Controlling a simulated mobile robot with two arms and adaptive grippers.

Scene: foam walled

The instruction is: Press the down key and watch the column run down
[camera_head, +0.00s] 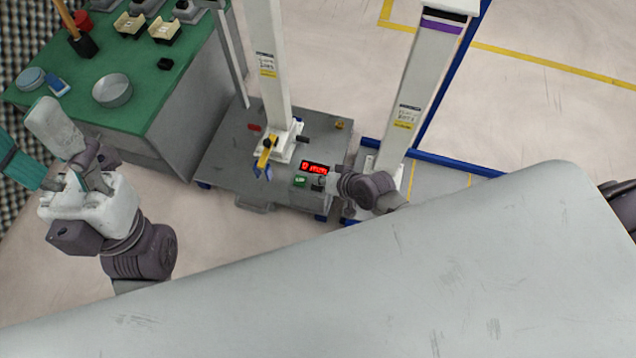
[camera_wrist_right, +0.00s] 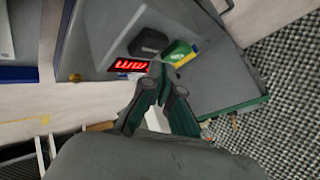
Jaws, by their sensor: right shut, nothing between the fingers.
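The machine (camera_head: 225,150) is a grey box with a white column (camera_head: 268,60) rising from it. Its front has a lit red display (camera_head: 314,168), a green key (camera_head: 300,182) and a dark key (camera_head: 318,183). The digits are too small to read surely. My right gripper (camera_head: 332,183) is shut and empty, with its tips close to the dark key. In the right wrist view its tips (camera_wrist_right: 160,70) are near the red display (camera_wrist_right: 128,65), the black key (camera_wrist_right: 150,42) and the green key (camera_wrist_right: 179,52); contact is unclear. My left gripper (camera_head: 62,160) is at the far left, away from the machine.
A green-topped bench (camera_head: 135,60) with a round metal dish (camera_head: 112,90) and several small items stands left of the machine. A second white column (camera_head: 420,90) with blue base rails stands to the right. A yellow and blue clamp (camera_head: 265,152) sits at the column's foot.

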